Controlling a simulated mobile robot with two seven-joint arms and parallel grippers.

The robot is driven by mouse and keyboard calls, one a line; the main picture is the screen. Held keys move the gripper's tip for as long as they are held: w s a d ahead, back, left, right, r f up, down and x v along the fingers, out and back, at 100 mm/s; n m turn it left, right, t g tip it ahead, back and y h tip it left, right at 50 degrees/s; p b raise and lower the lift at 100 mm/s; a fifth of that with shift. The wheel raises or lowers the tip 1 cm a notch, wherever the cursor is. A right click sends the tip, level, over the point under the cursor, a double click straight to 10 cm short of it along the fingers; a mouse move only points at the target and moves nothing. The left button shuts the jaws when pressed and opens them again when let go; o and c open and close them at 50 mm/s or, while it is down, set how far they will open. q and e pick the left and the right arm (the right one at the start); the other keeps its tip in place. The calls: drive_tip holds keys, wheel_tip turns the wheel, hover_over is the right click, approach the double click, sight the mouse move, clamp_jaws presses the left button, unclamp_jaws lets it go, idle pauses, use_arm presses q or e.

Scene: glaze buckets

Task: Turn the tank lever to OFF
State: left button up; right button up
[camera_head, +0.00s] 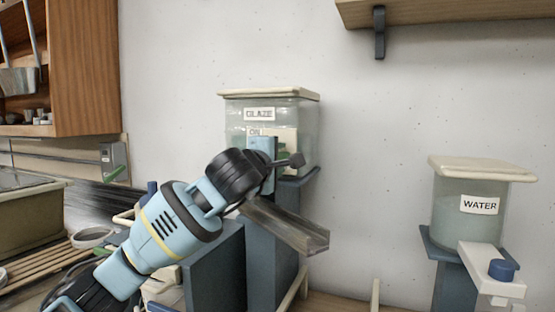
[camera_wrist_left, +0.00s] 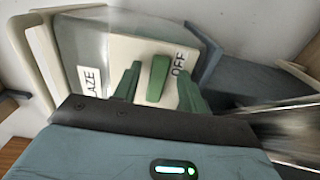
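The glaze tank (camera_head: 307,118) is a clear box with a cream lid and a GLAZE label, standing on a blue pedestal. Its cream lever plate (camera_head: 291,134) carries an ON label in the head view and an OFF label in the left wrist view. The green tank lever (camera_wrist_left: 158,80) shows in the left wrist view, in front of the plate. My left gripper (camera_wrist_left: 159,88) is open, one green finger on each side of the lever, with visible gaps. In the head view, the gripper body hides the lever and most of the fingers. My right gripper is in neither view.
A metal chute (camera_head: 290,228) slopes down in front of the glaze tank, below my left wrist. A water tank (camera_head: 462,205) with a blue-knobbed tap stands at the right. A wooden shelf (camera_head: 450,12) hangs above. A cluttered bench lies at the left.

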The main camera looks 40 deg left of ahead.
use_arm(q)
drive_tip(key=b+v, duration=0.1)
drive_tip(key=v, duration=0.6)
drive_tip(key=shift+s+d, duration=0.1)
drive_tip(key=shift+s, duration=0.3)
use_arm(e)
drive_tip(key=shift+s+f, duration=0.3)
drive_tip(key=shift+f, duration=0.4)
use_arm(q)
drive_tip(key=shift+f, duration=0.1)
